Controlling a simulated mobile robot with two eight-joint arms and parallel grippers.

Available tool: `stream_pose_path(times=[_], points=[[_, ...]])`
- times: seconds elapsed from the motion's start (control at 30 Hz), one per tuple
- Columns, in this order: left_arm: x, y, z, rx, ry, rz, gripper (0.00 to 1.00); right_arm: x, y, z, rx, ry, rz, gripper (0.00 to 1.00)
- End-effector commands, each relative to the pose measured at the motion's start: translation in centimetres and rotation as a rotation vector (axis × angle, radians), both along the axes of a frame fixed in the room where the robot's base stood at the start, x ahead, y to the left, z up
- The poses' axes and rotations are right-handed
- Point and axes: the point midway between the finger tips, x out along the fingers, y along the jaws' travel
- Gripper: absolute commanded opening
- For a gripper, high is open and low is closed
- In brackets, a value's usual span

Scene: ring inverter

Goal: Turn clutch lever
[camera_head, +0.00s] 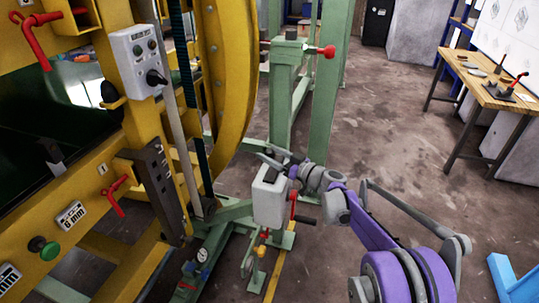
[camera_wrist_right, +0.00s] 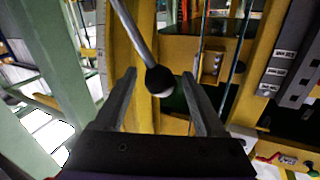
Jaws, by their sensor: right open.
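My right gripper (camera_head: 263,157) is open and empty, to the right of the lever in the head view. It also shows in the right wrist view (camera_wrist_right: 159,76), a finger on each side of the knob in the picture; I see no grip on it. My left gripper is out of view.
The yellow machine frame (camera_head: 232,70) carries a grey control box (camera_head: 137,60) and red handles (camera_head: 116,195). Green posts (camera_head: 325,100) stand behind my right gripper. A wooden workbench (camera_head: 490,90) stands at the far right. Open floor (camera_head: 400,150) lies between.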

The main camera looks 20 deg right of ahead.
Motion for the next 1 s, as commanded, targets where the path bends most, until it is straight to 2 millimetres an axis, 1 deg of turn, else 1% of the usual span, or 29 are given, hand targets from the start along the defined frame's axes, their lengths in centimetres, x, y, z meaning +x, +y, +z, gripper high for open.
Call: stream_pose_path(times=[0.1,0.37,0.4,0.77,1.0], points=[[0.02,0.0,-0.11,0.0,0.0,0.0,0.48,0.49,0.37,-0.03,0.001,0.001,0.0,0.72],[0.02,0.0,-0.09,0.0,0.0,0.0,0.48,0.54,0.38,0.02,0.001,0.001,0.0,0.72],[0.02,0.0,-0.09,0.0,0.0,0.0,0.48,0.53,0.38,0.02,0.001,0.001,0.0,0.65],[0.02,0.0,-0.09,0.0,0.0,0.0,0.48,0.52,0.36,0.01,0.001,0.001,-0.001,0.0],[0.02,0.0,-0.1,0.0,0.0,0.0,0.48,0.51,0.35,0.01,0.001,0.001,-0.001,0.0]])
